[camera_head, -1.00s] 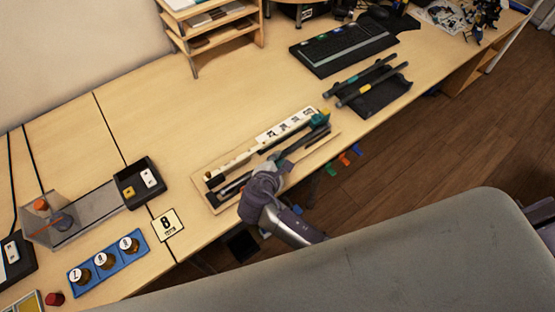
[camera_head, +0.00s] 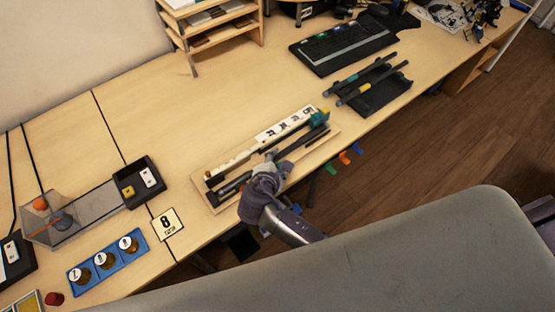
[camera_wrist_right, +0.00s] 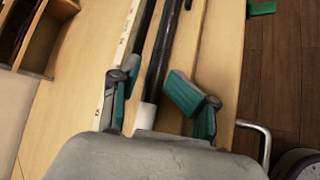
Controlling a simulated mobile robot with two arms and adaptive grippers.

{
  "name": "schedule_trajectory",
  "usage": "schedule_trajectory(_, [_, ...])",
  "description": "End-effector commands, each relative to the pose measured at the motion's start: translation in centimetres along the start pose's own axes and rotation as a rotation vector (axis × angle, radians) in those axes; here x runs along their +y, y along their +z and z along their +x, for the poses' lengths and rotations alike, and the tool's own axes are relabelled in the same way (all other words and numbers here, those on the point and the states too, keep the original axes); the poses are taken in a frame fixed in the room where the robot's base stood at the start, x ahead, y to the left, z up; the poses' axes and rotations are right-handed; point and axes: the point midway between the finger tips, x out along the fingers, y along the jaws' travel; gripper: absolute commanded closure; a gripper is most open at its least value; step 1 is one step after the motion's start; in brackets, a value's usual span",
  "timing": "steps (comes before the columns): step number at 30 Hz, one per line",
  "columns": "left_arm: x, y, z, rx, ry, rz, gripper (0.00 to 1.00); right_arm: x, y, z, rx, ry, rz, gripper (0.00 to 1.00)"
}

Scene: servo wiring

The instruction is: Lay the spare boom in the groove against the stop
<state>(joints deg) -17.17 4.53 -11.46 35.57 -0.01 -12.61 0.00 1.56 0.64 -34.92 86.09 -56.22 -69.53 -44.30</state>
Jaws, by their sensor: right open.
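The wooden fixture (camera_head: 212,205) lies along the front of the desk, with a white marked strip (camera_head: 284,126) along its back side. A dark rod, seemingly the spare boom (camera_head: 306,141), lies lengthwise on it, near a teal block (camera_head: 319,118) at the far end. My right gripper (camera_head: 272,165) is over the fixture's near half. In the right wrist view my right gripper (camera_wrist_right: 160,95) is open, its teal-padded fingers on either side of the dark rod (camera_wrist_right: 164,50). Whether the rod is fully seated or touches a stop cannot be told. My left gripper is not in view.
A black tray (camera_head: 388,97) with dark rods stands to the right, below a keyboard (camera_head: 343,46). A blue holder (camera_head: 82,275) with round pots and a card marked 8 (camera_head: 167,224) are at the left.

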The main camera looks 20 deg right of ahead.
Motion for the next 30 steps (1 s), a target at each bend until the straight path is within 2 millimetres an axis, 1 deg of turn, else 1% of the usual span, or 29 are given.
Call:
schedule_trajectory(5, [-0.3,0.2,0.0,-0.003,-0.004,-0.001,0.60,0.0,-0.1,-0.3,0.002,0.000,0.000,0.52])
schedule_trajectory(8, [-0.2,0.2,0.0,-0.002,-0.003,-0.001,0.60,0.0,-0.1,-1.2,0.002,0.000,0.002,0.52])
schedule_trajectory(11, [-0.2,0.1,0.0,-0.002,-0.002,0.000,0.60,0.0,-0.1,-3.0,0.003,0.000,0.002,0.52])
schedule_trajectory(18, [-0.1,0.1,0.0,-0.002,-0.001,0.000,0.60,0.0,-0.2,-8.2,0.006,0.000,0.002,0.52])
schedule_trajectory(21, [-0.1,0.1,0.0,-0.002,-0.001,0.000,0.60,0.0,-0.1,-9.9,0.004,0.000,0.002,0.52])
schedule_trajectory(25, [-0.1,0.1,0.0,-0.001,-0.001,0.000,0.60,0.0,-0.1,-11.4,0.001,0.000,0.001,0.52])
schedule_trajectory(30, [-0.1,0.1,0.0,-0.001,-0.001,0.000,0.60,0.0,-0.1,-12.1,0.001,0.000,0.000,0.52])
